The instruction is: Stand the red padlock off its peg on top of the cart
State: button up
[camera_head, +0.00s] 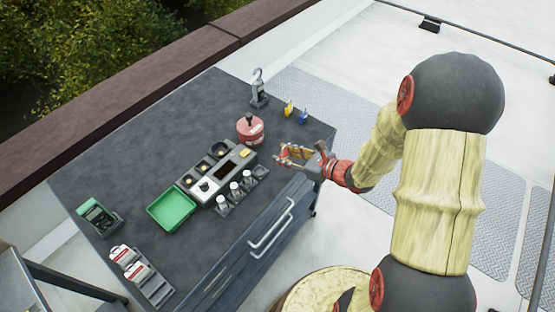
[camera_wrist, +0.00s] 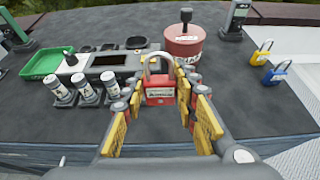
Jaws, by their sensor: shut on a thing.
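My gripper (camera_head: 297,154) is over the right edge of the cart's dark grey top (camera_head: 130,150). In the wrist view, the red padlock (camera_wrist: 160,96) is between the fingertips of my gripper (camera_wrist: 161,97), which is shut on it. The padlock is upright with its pale shackle on top and a white label on its front. In the head view the fingers mostly hide it. No peg can be made out at the padlock, and I cannot tell whether its underside touches the cart top.
A round red canister (camera_head: 250,130) stands just beyond the gripper. Yellow (camera_head: 288,109) and blue (camera_head: 303,116) padlocks are at the far right edge. A grey console (camera_head: 205,187), white-labelled bottles (camera_head: 234,188) and a green tray (camera_head: 172,209) are to the left. The back left of the top is clear.

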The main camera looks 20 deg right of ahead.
jog(key=w+f+b, duration=0.2)
jog(key=w+f, duration=0.4)
jog(key=shift+f, duration=0.2)
jog(key=shift+w+f+b, duration=0.1)
jog(key=shift+f+b, duration=0.4)
jog(key=shift+f, duration=1)
jog(key=shift+f, duration=0.15)
jog(key=o, duration=1.2)
